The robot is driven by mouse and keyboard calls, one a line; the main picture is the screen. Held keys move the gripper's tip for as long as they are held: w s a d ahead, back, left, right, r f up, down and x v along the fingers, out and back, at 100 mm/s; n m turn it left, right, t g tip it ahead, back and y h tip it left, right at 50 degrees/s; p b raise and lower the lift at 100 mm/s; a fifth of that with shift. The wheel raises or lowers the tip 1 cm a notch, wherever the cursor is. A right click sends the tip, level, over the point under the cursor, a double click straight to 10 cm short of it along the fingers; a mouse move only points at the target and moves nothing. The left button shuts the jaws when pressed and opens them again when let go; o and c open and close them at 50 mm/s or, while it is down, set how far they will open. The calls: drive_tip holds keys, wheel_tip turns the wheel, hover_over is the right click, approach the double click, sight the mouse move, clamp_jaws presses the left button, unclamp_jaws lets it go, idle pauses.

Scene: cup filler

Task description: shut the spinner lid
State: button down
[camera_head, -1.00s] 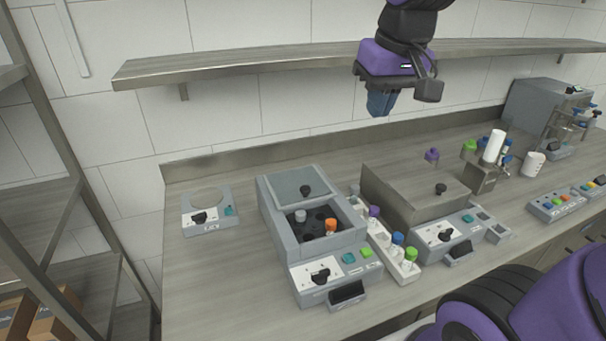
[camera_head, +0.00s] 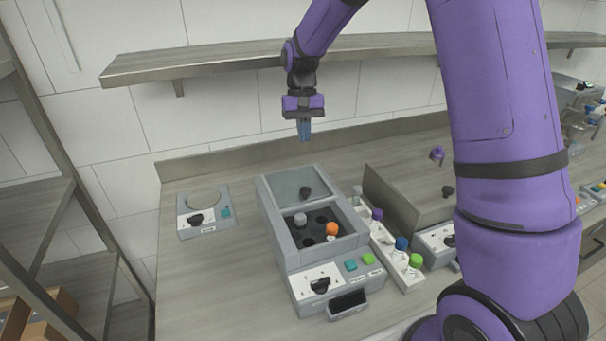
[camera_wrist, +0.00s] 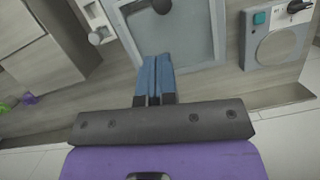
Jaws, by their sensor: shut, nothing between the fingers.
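The spinner (camera_head: 286,253) is a grey box on the counter with a dark well. Its lid (camera_head: 294,184), a greyish pane with a black knob (camera_head: 306,192), covers the rear part, and the front of the well is uncovered. A grey-capped tube (camera_head: 300,219) and an orange-capped tube (camera_head: 332,229) stand in the well. My gripper (camera_head: 304,136) is shut and empty, pointing down above and behind the spinner. In the wrist view the blue fingertips (camera_wrist: 154,62) are together, with the lid (camera_wrist: 178,35) and its knob (camera_wrist: 161,6) beyond them.
A tube rack (camera_head: 388,246) with coloured caps stands close along the spinner's right side. A device with a round plate (camera_head: 206,208) sits at left. The wall shelf (camera_head: 220,66) is behind my gripper. Bare counter (camera_head: 228,285) lies at front left.

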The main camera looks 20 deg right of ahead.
sight(303, 177)
drive_tip(key=shift+g, duration=0.3)
drive_tip(key=w+x, duration=0.1)
drive_tip(key=x, duration=0.7)
drive_tip(key=w+f+x, duration=0.1)
drive_tip(key=x, duration=0.3)
drive_tip(key=shift+w+a, duration=0.1)
drive_tip(key=shift+w, duration=0.2)
drive_tip(key=s, duration=1.4)
drive_tip(key=shift+s, duration=0.1)
